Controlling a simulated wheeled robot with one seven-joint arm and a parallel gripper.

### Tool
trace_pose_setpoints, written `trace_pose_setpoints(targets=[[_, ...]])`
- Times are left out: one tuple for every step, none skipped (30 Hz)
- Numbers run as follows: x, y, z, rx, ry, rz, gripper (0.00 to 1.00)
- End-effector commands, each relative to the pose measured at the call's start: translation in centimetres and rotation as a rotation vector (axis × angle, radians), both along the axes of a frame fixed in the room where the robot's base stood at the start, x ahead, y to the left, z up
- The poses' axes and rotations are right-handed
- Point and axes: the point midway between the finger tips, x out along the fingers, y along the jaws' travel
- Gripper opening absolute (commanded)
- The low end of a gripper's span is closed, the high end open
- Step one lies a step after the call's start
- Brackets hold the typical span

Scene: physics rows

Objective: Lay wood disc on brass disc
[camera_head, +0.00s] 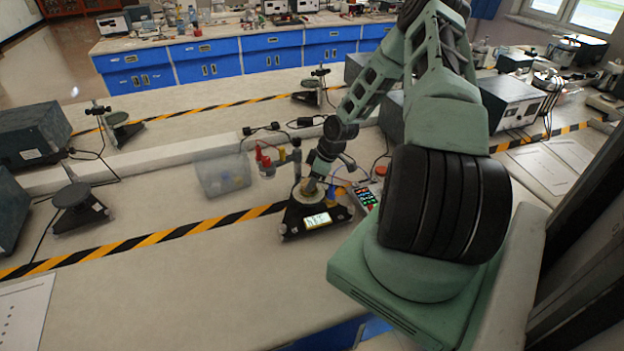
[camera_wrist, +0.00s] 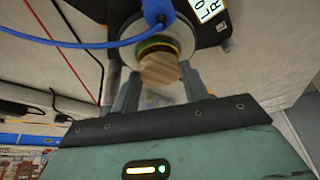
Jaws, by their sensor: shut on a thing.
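The wood disc (camera_wrist: 160,69) shows in the wrist view between the two fingers of my gripper (camera_wrist: 158,82). My gripper is shut on it. Just beyond the wood disc is a yellowish and dark round edge that looks like the brass disc (camera_wrist: 153,45), over a pale round plate (camera_wrist: 176,29). I cannot tell whether the wood disc touches it. In the head view my gripper (camera_head: 315,182) points down over the black instrument base (camera_head: 294,222) with a lit display; the discs are too small to tell apart there.
A blue cable (camera_wrist: 95,43) crosses close to the discs in the wrist view. A clear bin (camera_head: 222,177) and red-topped bottles (camera_head: 264,162) stand left of the instrument. A small panel with colored buttons (camera_head: 367,197) lies to its right. The front left bench is mostly clear.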

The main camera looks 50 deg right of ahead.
Motion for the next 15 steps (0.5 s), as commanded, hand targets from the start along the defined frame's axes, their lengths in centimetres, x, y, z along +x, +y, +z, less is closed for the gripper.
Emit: trace_pose_setpoints(targets=[[0.00,0.00,-0.12,0.000,0.000,0.000,0.23],[0.01,0.01,-0.16,0.000,0.000,0.000,0.23],[0.01,0.01,-0.20,0.000,0.000,0.000,0.23],[0.00,0.00,-0.24,0.000,0.000,0.000,0.23],[0.00,0.00,-0.27,0.000,0.000,0.000,0.23],[0.00,0.00,-0.32,0.000,0.000,0.000,0.23],[0.00,0.01,-0.35,0.000,0.000,0.000,0.23],[0.01,0.01,-0.39,0.000,0.000,0.000,0.23],[0.01,0.00,-0.43,0.000,0.000,0.000,0.23],[0.01,0.01,-0.47,0.000,0.000,0.000,0.23],[0.00,0.01,-0.51,0.000,0.000,0.000,0.23],[0.01,0.00,-0.55,0.000,0.000,0.000,0.23],[0.00,0.00,-0.58,0.000,0.000,0.000,0.23],[0.00,0.01,-0.61,0.000,0.000,0.000,0.23],[0.01,0.00,-0.67,0.000,0.000,0.000,0.23]])
